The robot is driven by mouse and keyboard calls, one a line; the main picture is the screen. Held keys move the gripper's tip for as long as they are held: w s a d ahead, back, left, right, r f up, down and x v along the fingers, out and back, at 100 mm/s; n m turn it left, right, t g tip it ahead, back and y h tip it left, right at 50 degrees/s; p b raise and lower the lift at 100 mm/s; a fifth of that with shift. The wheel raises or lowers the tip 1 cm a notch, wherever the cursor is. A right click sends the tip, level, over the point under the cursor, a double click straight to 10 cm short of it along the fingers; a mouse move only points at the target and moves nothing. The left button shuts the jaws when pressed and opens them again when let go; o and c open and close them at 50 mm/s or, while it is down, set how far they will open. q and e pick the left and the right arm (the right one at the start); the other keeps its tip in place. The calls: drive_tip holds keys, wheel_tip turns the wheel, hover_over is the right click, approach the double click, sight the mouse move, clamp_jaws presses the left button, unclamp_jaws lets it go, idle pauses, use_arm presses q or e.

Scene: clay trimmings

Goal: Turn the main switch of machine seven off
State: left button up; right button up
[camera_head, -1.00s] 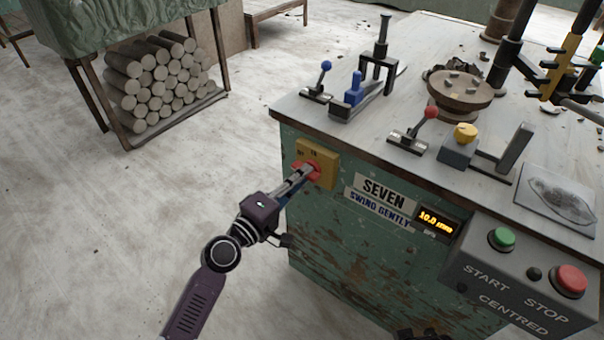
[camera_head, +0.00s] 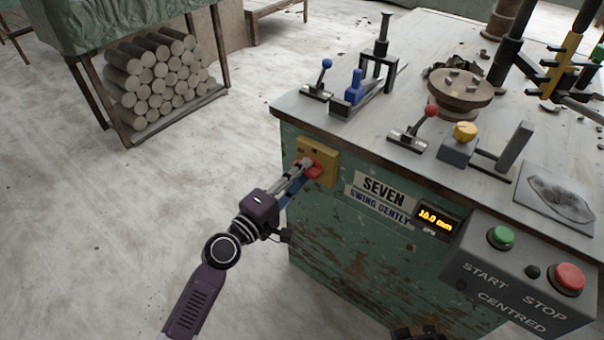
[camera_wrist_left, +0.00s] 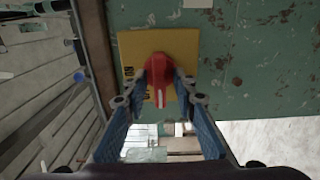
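The main switch is a red rotary knob (camera_head: 313,170) on a yellow plate (camera_head: 326,163), on the green front of machine seven (camera_head: 345,240). The plate (camera_wrist_left: 129,48) and the knob (camera_wrist_left: 160,70) also show in the left wrist view. The knob's white line points down in that view.
The nameplate reads SEVEN (camera_head: 383,190); the lit display (camera_head: 438,218) seems to read 10.0 mm. A grey box (camera_head: 515,285) with green and red buttons juts out at right. Levers stand on the tabletop. A rack of clay rolls (camera_head: 160,85) stands at back left; floor before it is free.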

use_arm(q)
drive_tip(key=v, duration=1.2)
idle(0.5)
